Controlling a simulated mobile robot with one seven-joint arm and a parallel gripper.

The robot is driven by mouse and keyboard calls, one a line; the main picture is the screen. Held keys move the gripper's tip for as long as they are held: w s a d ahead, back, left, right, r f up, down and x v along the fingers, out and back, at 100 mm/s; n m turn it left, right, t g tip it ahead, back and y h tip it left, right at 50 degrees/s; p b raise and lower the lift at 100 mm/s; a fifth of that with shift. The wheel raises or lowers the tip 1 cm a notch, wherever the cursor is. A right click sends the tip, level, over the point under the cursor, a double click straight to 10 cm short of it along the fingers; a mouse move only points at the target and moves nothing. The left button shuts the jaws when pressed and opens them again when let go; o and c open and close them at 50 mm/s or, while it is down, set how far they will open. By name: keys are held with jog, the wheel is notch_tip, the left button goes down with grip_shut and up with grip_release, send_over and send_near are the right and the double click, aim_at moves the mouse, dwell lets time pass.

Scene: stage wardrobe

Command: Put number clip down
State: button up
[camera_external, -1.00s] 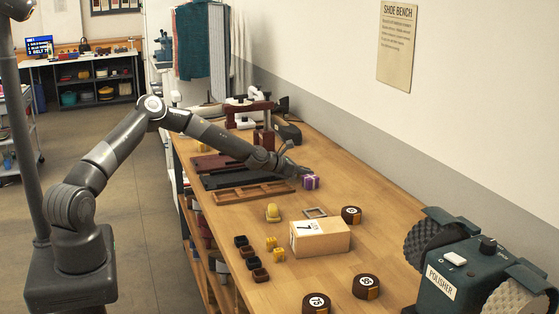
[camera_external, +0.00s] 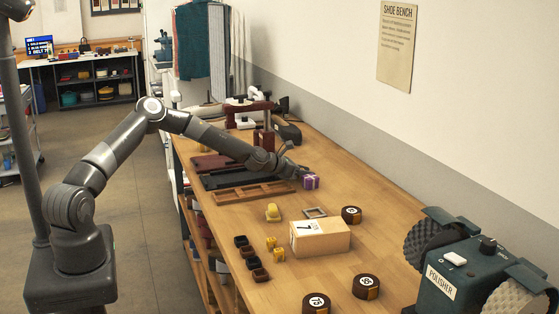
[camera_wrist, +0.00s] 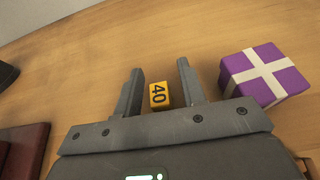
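A small yellow number clip marked 40 (camera_wrist: 159,94) is between the two fingers of my gripper (camera_wrist: 160,88) in the wrist view, on or just above the wooden bench top. A gap shows on each side of the clip, so the fingers are open and not touching it. In the external view my gripper (camera_external: 301,170) is low over the bench, just left of a purple box; the clip is hidden there.
The purple box with white ribbon (camera_wrist: 264,75) sits close to the right finger. A wooden compartment tray (camera_external: 225,197) lies left of the gripper. A box marked 7 (camera_external: 320,237), brown round tins (camera_external: 351,214) and a polisher (camera_external: 460,270) stand nearer. Bare bench lies right of the purple box.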

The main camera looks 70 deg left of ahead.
jog(key=shift+s+d+f, duration=0.1)
jog(key=shift+d+f, duration=0.05)
jog(key=shift+f, duration=0.2)
jog(key=v, duration=1.2)
jog(key=shift+r, duration=0.45)
jog(key=s+d+m+g, duration=0.1)
jog(key=d+m, duration=0.2)
jog(key=s+d+m+g+h, duration=0.1)
jog(key=d+m, duration=0.2)
jog(key=d, duration=0.1)
jog(key=s+d+m+h, duration=0.1)
jog(key=d+m, duration=0.2)
jog(key=d, duration=0.1)
jog(key=shift+r+g, duration=0.4)
jog(key=s+d+r+m+g+y, duration=0.1)
jog(key=s+d+r+m+g, duration=0.1)
jog(key=s+d+r+m, duration=0.4)
jog(key=s+d+r+m+g+y, duration=0.1)
jog(key=s+d+r+m+g, duration=0.2)
jog(key=s+m, duration=0.65)
jog(key=s+d+r+m, duration=0.1)
jog(key=s+r+m, duration=0.2)
jog(key=s, duration=0.6)
jog(key=s+d+r+m, duration=0.1)
jog(key=s+r+m, duration=0.2)
jog(key=s, duration=0.6)
jog(key=s+d+r+m, duration=0.1)
jog(key=s+r+m, duration=0.2)
jog(key=s, duration=0.6)
jog(key=shift+m, duration=1.25)
